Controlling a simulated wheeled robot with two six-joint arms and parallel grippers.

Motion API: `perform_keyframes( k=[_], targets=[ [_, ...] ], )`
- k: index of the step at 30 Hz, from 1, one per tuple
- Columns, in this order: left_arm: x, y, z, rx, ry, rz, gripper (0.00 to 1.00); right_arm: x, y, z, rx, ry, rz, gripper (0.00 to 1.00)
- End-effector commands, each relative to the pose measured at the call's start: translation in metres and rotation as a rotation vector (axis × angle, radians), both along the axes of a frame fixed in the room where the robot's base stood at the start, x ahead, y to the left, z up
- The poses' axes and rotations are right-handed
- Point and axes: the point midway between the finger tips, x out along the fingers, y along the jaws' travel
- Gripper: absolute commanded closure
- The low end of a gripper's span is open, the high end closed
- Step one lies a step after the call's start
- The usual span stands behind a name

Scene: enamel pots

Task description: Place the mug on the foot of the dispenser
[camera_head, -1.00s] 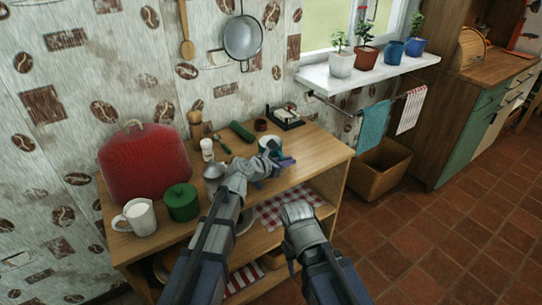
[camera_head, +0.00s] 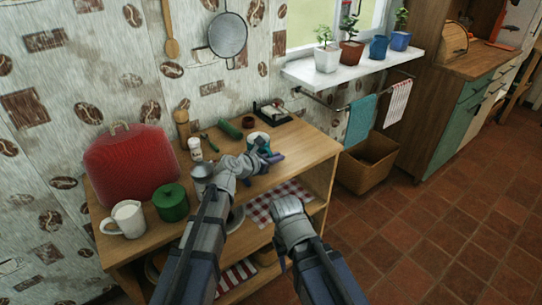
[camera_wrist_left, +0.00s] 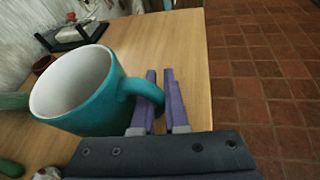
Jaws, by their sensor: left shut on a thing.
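The teal mug with a white inside (camera_head: 257,137) is at the right part of the wooden cabinet top, and it shows large in the left wrist view (camera_wrist_left: 95,103). My left gripper (camera_head: 272,157) is shut on its handle, with the purple fingers (camera_wrist_left: 166,98) at the handle's right side. The mug looks upright; I cannot tell whether it touches the top. I cannot clearly make out a dispenser; a black stand-like thing with a pale part (camera_head: 274,112) is behind the mug. My right arm's rounded grey end shows, but not its jaws.
On the cabinet top (camera_head: 312,150) are a red-covered thing (camera_head: 135,165), a white jug (camera_head: 125,219), a green lidded pot (camera_head: 171,203), a white shaker (camera_head: 195,149) and a green cylinder (camera_head: 230,129). A basket (camera_head: 366,165) stands right of the cabinet.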

Motion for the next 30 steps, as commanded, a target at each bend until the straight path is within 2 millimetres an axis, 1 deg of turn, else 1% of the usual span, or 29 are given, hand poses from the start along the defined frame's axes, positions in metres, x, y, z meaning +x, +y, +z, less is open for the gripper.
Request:
perform_keyframes(
  k=[5, 8, 18, 21, 24, 30],
  targets=[
    [0.000, 0.000, 0.015, 0.000, -0.001, 0.001, 1.00, 0.000, 0.000, 0.014, 0.000, 0.000, 0.000, 0.50],
    [0.000, 0.000, 0.026, 0.000, -0.001, 0.001, 1.00, 0.000, 0.000, 0.026, 0.000, 0.000, 0.000, 0.50],
    [0.000, 0.000, 0.079, 0.000, -0.001, 0.001, 1.00, 0.000, 0.000, 0.079, 0.000, 0.000, 0.000, 0.50],
    [0.000, 0.000, 0.091, 0.000, -0.001, 0.001, 1.00, 0.000, 0.000, 0.091, 0.000, 0.000, 0.000, 0.50],
    [0.000, 0.000, 0.098, 0.000, -0.001, 0.001, 1.00, 0.000, 0.000, 0.098, 0.000, 0.000, 0.000, 0.50],
    [0.000, 0.000, 0.101, 0.000, -0.001, 0.001, 1.00, 0.000, 0.000, 0.101, 0.000, 0.000, 0.000, 0.50]
  ],
)
